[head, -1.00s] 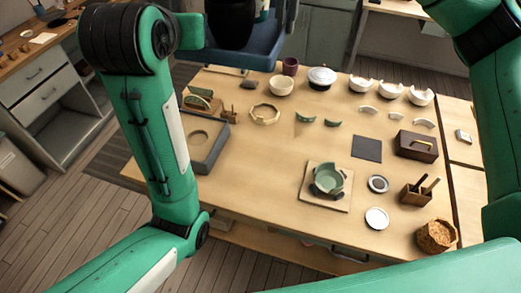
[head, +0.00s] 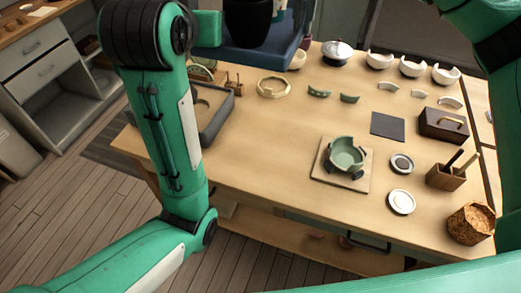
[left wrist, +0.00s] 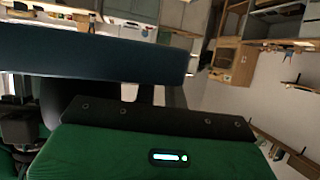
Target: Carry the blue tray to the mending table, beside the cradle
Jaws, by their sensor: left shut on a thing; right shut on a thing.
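The blue tray (head: 245,60) is at the top of the head view, raised over the far left part of the mending table (head: 265,150), with a dark pot (head: 248,22) on it. Its blue side fills the upper left of the left wrist view (left wrist: 100,55). My left gripper (left wrist: 148,95) is shut on the tray's edge. My right gripper is shut on the tray too; its fingers are hard to make out in the head view. The cradle (head: 358,176) sits on a wooden board (head: 328,168) near the table's front, holding a broken green bowl (head: 345,150).
A grey box-like tray (head: 213,120) is at the table's left. Bare tabletop lies left of the cradle.

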